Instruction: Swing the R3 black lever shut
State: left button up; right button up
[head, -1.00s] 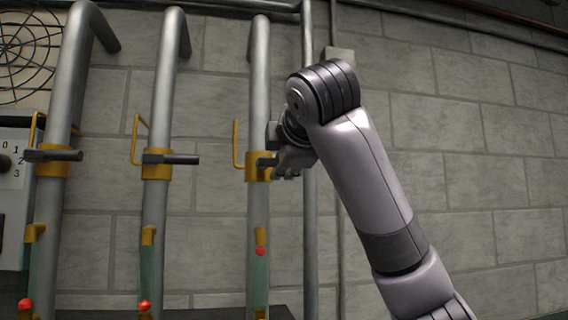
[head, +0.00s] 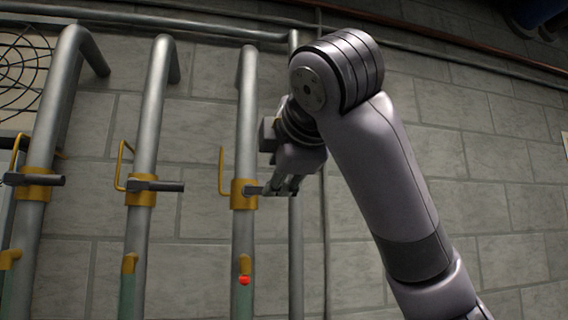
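Three grey vertical pipes each carry a yellow collar with a black lever pointing right and a yellow bracket beside it. I take the third pipe from the left (head: 247,130) as R3, though no label is readable. Its black lever (head: 254,190) comes out of the collar (head: 239,200) roughly level, and its outer end is hidden at my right gripper. My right gripper (head: 280,189) is at that lever's end, with its fingers pointing down-left. Whether the fingers are closed on the lever is not clear. My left gripper is not in view.
The other black levers, on the middle pipe (head: 160,186) and the left pipe (head: 45,180), also point right. A red ball-like part (head: 244,281) is low on the third pipe. A thin grey pipe (head: 296,240) runs behind my gripper.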

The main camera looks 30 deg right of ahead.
jog(key=v, duration=0.3)
jog(key=shift+s, duration=0.25)
jog(key=shift+d+f, duration=0.1)
